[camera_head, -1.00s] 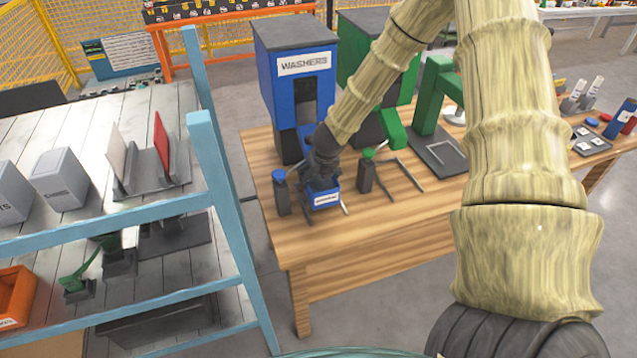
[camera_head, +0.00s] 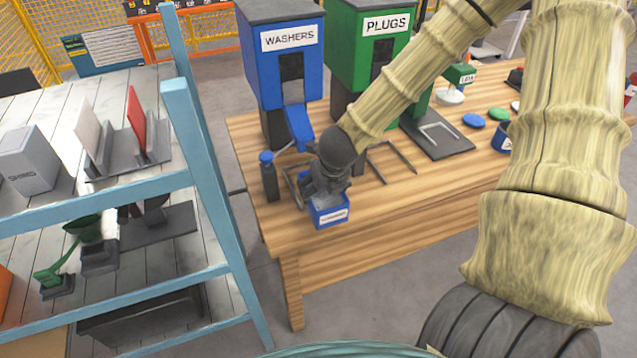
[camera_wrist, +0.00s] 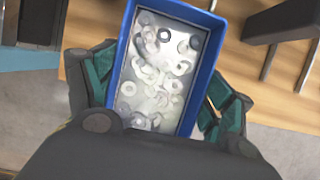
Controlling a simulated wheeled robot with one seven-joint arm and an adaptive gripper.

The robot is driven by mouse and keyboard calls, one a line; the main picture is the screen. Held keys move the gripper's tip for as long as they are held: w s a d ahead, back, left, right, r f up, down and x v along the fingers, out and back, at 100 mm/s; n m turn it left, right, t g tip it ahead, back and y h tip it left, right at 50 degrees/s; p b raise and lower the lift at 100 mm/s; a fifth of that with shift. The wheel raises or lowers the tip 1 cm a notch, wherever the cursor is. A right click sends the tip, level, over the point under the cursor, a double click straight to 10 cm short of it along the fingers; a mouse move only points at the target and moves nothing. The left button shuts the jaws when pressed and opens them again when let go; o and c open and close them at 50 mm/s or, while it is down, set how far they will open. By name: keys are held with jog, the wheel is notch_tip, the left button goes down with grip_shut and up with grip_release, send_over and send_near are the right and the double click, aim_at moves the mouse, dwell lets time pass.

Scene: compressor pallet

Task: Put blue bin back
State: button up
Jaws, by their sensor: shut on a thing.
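The blue bin (camera_head: 331,216) has a white label on its front and is at the front edge of the wooden table, below the blue washers dispenser (camera_head: 290,75). My gripper (camera_head: 327,190) is shut on it from above. In the wrist view the blue bin (camera_wrist: 198,88) sits between the two green-padded fingers of my gripper (camera_wrist: 158,95), and several washers lie inside it. Whether the bin touches the table top cannot be told.
A light blue shelf rack (camera_head: 190,120) stands at the left, holding grey boxes and a green funnel. The green plugs dispenser (camera_head: 372,45) stands right of the washers one. A dark post with a blue knob (camera_head: 268,175) is close left of the bin. Grey floor is open in front.

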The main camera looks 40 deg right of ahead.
jog(key=shift+s+a+r, duration=0.1)
jog(key=shift+s+a, duration=0.1)
jog(key=shift+s, duration=0.4)
